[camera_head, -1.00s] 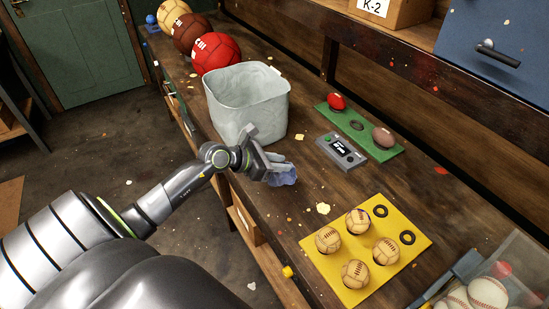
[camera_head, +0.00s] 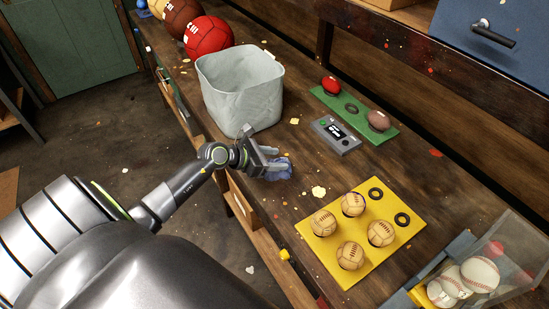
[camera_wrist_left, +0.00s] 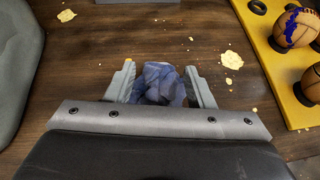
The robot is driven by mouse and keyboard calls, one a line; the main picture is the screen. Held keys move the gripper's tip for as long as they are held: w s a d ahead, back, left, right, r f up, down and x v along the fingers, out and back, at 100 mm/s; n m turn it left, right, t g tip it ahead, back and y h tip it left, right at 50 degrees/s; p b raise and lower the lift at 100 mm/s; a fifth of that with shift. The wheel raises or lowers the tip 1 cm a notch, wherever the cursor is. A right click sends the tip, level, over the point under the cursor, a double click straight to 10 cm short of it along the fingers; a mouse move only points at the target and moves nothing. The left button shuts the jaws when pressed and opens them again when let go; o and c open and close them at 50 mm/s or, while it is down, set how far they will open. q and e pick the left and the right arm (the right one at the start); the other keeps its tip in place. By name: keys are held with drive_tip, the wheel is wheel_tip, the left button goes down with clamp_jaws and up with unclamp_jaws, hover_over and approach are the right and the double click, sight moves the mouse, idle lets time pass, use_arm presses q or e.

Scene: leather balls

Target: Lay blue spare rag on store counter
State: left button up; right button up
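The blue rag (camera_head: 284,168) is a small crumpled bundle at my left gripper's fingertips, over the front part of the dark wooden counter (camera_head: 300,215). My left gripper (camera_head: 270,155) is shut on it. In the left wrist view the rag (camera_wrist_left: 160,82) fills the space between the two grey fingers (camera_wrist_left: 161,88). I cannot tell whether its underside touches the counter. My right gripper is not in view.
A grey-white bin (camera_head: 240,90) stands just behind the gripper. A grey device (camera_head: 335,135) and green ball rack (camera_head: 355,113) lie beyond. A yellow tray (camera_head: 352,243) holds several balls; a clear bin (camera_head: 490,262) holds baseballs. Counter between rag and tray is clear except paint flecks.

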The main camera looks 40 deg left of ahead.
use_arm(q)
drive_tip(key=shift+r, duration=0.1)
drive_tip(key=shift+r, duration=0.15)
drive_tip(key=b+v, duration=0.1)
drive_tip(key=v, duration=1.1)
idle(0.5)
